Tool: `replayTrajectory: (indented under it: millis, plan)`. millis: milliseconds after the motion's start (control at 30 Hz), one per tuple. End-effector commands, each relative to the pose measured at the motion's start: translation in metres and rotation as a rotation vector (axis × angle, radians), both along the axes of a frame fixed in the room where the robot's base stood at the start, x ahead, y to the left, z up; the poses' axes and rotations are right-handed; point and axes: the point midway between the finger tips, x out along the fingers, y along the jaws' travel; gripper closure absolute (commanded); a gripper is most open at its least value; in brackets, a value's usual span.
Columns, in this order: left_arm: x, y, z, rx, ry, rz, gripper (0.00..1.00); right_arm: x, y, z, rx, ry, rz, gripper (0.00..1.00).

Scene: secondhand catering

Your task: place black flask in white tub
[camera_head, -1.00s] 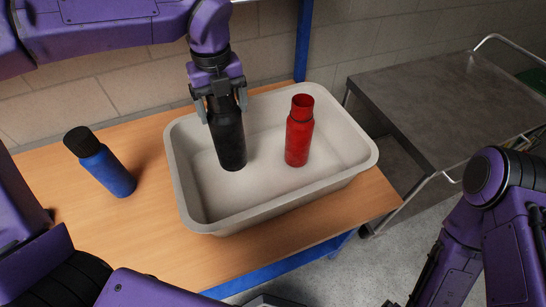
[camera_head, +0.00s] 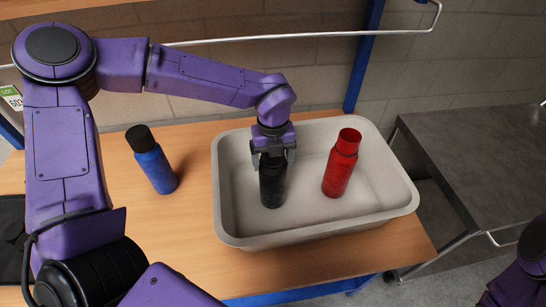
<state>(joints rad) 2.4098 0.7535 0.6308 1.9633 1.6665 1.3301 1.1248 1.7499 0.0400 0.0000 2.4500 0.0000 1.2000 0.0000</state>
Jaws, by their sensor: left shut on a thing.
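The white tub (camera_head: 228,222) stands on the wooden table. The black flask (camera_head: 272,190) is upright inside the tub, in its left half. My left gripper (camera_head: 273,160) comes down from above and is shut on the upper part of the black flask, hiding its top. The flask's base appears to be at the tub floor, but I cannot tell for sure that it touches. A red flask (camera_head: 340,168) stands in the right half of the tub, apart from the black one. My right gripper is out of view; only part of my right arm shows at the lower right.
A blue flask with a black cap (camera_head: 155,165) stands on the wooden table (camera_head: 190,240) left of the tub. A grey metal trolley (camera_head: 470,150) is at the right. A metal rail (camera_head: 310,35) runs behind the table, before the block wall.

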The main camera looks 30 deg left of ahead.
Motion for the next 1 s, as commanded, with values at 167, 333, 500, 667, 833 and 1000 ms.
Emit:
replayTrajectory:
  millis: [167, 333, 500, 667, 833, 1000]
  plan:
    - [0.0, 0.0, -0.003, 0.0, 0.0, 0.001, 0.0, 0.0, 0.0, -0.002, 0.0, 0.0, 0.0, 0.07]
    - [0.0, 0.0, -0.002, 0.0, 0.0, 0.0, 0.0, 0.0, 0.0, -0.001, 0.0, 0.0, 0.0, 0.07]
    - [0.001, 0.0, 0.016, 0.0, -0.004, 0.003, 0.0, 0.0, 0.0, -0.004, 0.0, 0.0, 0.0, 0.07]
    - [0.001, 0.0, 0.057, -0.001, -0.007, 0.003, 0.0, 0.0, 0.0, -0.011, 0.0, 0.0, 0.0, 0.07]
    - [0.001, 0.0, 0.097, 0.0, -0.004, 0.001, 0.0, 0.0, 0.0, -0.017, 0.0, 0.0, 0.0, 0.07]
    - [0.0, 0.0, 0.118, 0.001, -0.001, 0.0, 0.0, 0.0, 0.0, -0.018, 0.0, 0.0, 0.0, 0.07]
